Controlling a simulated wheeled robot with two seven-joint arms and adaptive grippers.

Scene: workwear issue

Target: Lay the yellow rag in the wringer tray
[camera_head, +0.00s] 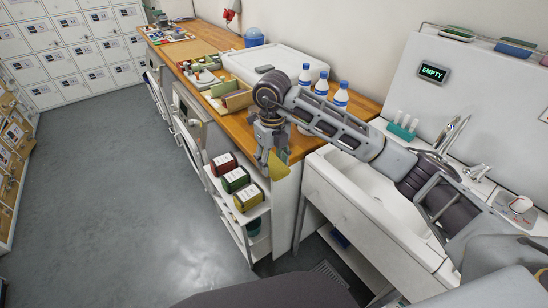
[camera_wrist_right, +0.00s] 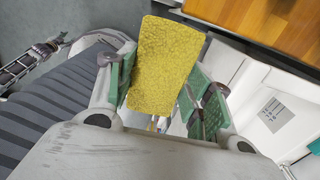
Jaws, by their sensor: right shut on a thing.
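In the right wrist view the rag (camera_wrist_right: 166,60) is a fuzzy upright yellow rectangle between the green-padded fingers of my right gripper (camera_wrist_right: 160,92). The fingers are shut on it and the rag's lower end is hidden. I cannot tell for sure which thing is the wringer tray.
A white shelf holds red, green and yellow containers (camera_head: 248,198). The wooden counter (camera_head: 190,48) bears a white flat-topped unit (camera_head: 285,62), an open box (camera_head: 235,97) and several blue-capped bottles (camera_head: 341,96). A sink (camera_head: 375,193) lies under my right arm. The floor at left is clear.

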